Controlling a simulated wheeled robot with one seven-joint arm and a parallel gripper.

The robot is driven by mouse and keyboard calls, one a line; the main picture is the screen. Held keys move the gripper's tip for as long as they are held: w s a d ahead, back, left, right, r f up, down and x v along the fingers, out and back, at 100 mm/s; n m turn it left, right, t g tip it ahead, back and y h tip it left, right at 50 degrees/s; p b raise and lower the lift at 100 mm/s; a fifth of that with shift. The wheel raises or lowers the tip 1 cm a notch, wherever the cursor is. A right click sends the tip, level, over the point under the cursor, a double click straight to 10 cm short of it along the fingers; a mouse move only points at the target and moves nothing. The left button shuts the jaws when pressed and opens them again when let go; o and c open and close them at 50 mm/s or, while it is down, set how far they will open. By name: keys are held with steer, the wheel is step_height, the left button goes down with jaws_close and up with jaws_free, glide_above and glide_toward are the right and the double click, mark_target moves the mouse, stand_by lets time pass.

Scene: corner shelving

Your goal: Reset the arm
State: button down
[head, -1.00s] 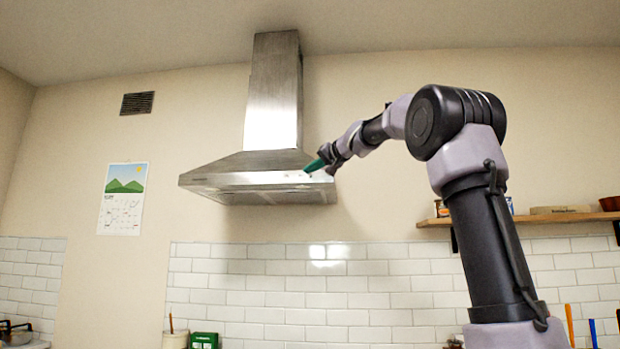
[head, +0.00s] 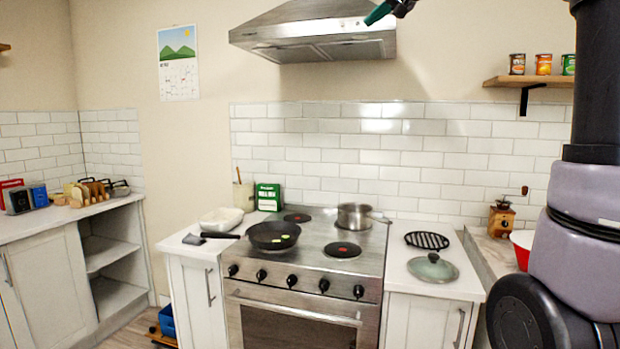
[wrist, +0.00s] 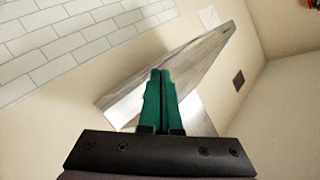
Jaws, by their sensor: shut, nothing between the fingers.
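My gripper (wrist: 160,74) has green fingers that lie side by side in the wrist view, shut with nothing between them. In the wrist view the steel range hood (wrist: 170,73) is behind and around the fingertips. In the head view only a green finger and a dark part of my gripper (head: 382,10) show at the top edge, in front of the right part of the hood (head: 318,45). My arm stands at the right edge of the head view, with its upper part out of frame.
A stove (head: 285,290) holds a frying pan (head: 272,235) and a saucepan (head: 354,216). A glass lid (head: 433,268) and a black trivet (head: 427,240) lie on the right counter. A wall shelf (head: 530,81) bears cans. Open shelving (head: 108,250) stands at left.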

steer(key=s+d+f+m+g+h, duration=0.1)
steer(key=s+d+f+g+h, duration=0.1)
steer(key=s+f, duration=1.4)
steer(key=s+d+f+m+g+h, duration=0.1)
steer(key=s+d+f+g+h, duration=0.2)
steer(key=s+f, duration=1.4)
step_height(320, 180, down, 2)
steer(key=shift+s+d+f+g, duration=0.2)
steer(key=shift+s+d+g, duration=0.1)
steer(key=shift+g, duration=0.5)
